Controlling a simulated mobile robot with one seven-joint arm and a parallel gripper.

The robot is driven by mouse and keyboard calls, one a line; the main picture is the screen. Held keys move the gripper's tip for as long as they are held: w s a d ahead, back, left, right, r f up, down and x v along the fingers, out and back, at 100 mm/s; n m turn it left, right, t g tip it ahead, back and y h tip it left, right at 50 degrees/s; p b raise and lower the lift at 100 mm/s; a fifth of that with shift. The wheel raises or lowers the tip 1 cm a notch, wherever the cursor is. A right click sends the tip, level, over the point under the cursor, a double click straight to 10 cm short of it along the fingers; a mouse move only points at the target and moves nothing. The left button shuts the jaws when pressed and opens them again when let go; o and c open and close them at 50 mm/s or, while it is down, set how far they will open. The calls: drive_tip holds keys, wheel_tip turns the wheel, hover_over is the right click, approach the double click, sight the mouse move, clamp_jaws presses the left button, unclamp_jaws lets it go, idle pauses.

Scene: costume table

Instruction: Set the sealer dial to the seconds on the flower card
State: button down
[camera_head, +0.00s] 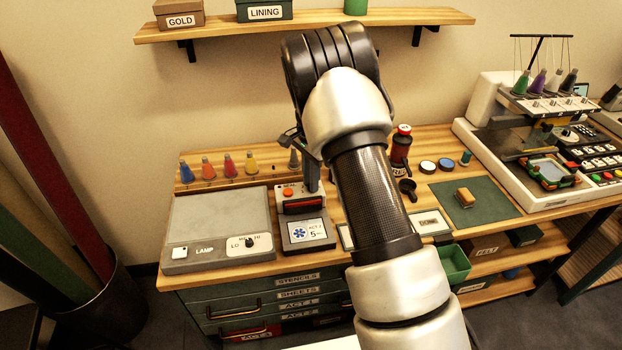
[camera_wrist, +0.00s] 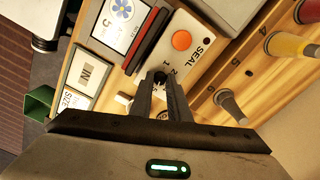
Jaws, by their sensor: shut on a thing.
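The sealer (camera_head: 289,193) is a white unit with an orange button and a dark red bar, left of my arm on the table. In the wrist view the sealer (camera_wrist: 192,62) shows "SEAL" beside its orange button. My gripper (camera_wrist: 160,80) is shut on the sealer dial (camera_wrist: 160,76), a small dark knob mostly hidden between the fingertips. Its setting cannot be read; a "1" is printed beside it. In the head view my gripper (camera_head: 312,184) is at the sealer's right side. The flower card (camera_head: 308,233) has a blue flower and a "5"; it also shows in the wrist view (camera_wrist: 122,20).
A grey lamp box (camera_head: 220,225) stands left of the sealer. Several coloured cones (camera_head: 229,164) line the rack behind. A red-capped bottle (camera_head: 401,145), a green mat (camera_head: 462,205) and an embroidery machine (camera_head: 540,120) are to the right. A shelf (camera_head: 300,23) hangs above.

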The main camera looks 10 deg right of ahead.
drive_tip(key=shift+m, duration=0.3)
drive_tip(key=c, duration=1.7)
unclamp_jaws()
wheel_tip(320, 180, up, 18)
drive_tip(key=shift+f+p, duration=0.25)
drive_tip(key=shift+p, duration=0.25)
